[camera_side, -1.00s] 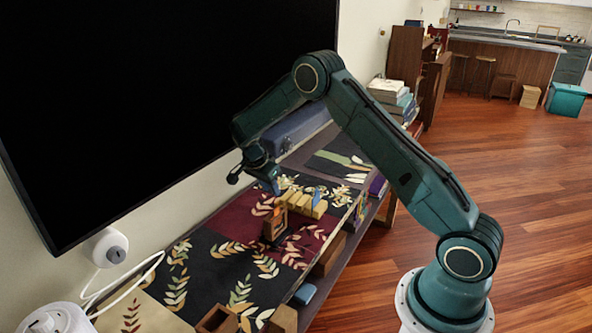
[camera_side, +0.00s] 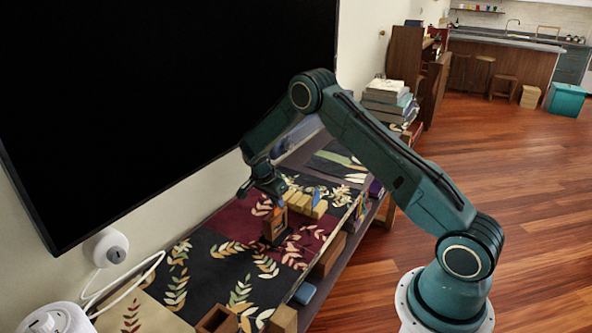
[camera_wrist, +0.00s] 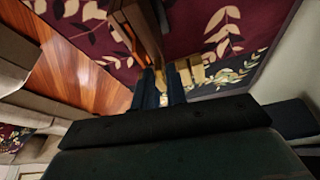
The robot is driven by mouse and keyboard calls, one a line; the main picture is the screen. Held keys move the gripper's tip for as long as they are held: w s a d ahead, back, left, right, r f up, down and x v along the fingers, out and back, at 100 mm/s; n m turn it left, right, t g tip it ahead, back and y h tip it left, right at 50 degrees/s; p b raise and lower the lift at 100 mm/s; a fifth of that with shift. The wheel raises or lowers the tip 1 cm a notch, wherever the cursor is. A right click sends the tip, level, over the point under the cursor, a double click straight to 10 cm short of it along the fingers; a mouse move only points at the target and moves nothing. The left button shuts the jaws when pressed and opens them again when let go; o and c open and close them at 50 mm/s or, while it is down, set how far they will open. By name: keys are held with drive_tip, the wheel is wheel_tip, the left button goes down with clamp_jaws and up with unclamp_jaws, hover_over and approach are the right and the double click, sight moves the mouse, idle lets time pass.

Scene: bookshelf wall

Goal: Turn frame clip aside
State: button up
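A small brown wooden frame (camera_side: 274,225) stands upright on the patterned cloth. A small orange patch near its top may be the clip, but it is too small to be sure. In the wrist view the frame (camera_wrist: 136,26) is seen close up from above, just beyond my fingertips, and its clip cannot be made out. My gripper (camera_side: 279,201) is just above the top of the frame in the side view. In the wrist view my gripper (camera_wrist: 161,72) shows two blue fingers with a narrow gap and nothing visibly held. Whether a finger touches the frame cannot be told.
Several tan blocks (camera_side: 307,203) stand right behind the frame, and they also show in the wrist view (camera_wrist: 196,70). A large black screen (camera_side: 160,90) rises along the wall side. Wooden boxes (camera_side: 217,319) sit at the near end. The cloth around the frame's left is clear.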

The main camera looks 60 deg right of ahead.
clamp_jaws()
drive_tip(key=shift+n+t, duration=0.3)
drive_tip(key=shift+n, duration=0.5)
drive_tip(key=shift+o, duration=2.2)
unclamp_jaws()
drive_tip(key=shift+r, duration=0.1)
